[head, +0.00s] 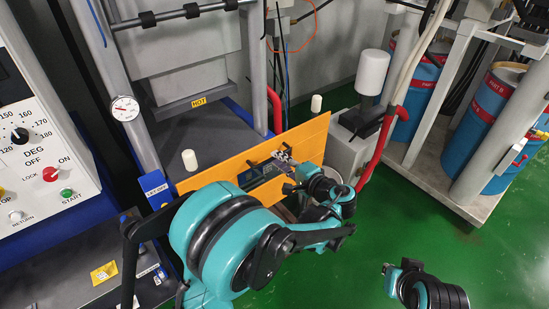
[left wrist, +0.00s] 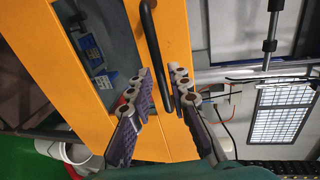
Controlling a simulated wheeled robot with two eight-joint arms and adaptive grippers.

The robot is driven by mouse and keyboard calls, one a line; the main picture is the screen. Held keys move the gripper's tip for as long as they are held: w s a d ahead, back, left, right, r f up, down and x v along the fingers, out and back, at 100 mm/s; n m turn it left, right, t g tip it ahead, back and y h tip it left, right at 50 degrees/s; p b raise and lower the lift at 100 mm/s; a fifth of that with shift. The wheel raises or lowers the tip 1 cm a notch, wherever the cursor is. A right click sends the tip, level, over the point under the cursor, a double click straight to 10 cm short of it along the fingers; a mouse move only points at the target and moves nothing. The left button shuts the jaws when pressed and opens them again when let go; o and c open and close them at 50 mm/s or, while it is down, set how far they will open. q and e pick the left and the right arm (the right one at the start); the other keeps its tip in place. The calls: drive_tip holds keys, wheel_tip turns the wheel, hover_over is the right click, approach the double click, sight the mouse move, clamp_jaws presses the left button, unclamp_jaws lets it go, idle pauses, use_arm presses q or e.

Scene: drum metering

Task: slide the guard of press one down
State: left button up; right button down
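The guard of the press is an orange panel (head: 235,160) tilted across the front of the press in the head view. In the left wrist view the guard (left wrist: 95,85) shows a window and a black bar handle (left wrist: 151,40). My left gripper (head: 283,157) is at the guard's face in the head view. In the left wrist view my left gripper (left wrist: 161,72) is open, one finger on each side of the handle; contact cannot be told.
A control panel (head: 40,130) with knob and buttons stands at the left. A dial gauge (head: 125,108) is on the press post. Red and blue drums (head: 490,105) stand behind a grey frame at the right.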

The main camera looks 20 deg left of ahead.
use_arm(q)
drive_tip(key=shift+x, duration=1.35)
clamp_jaws()
drive_tip(key=shift+f, duration=0.1)
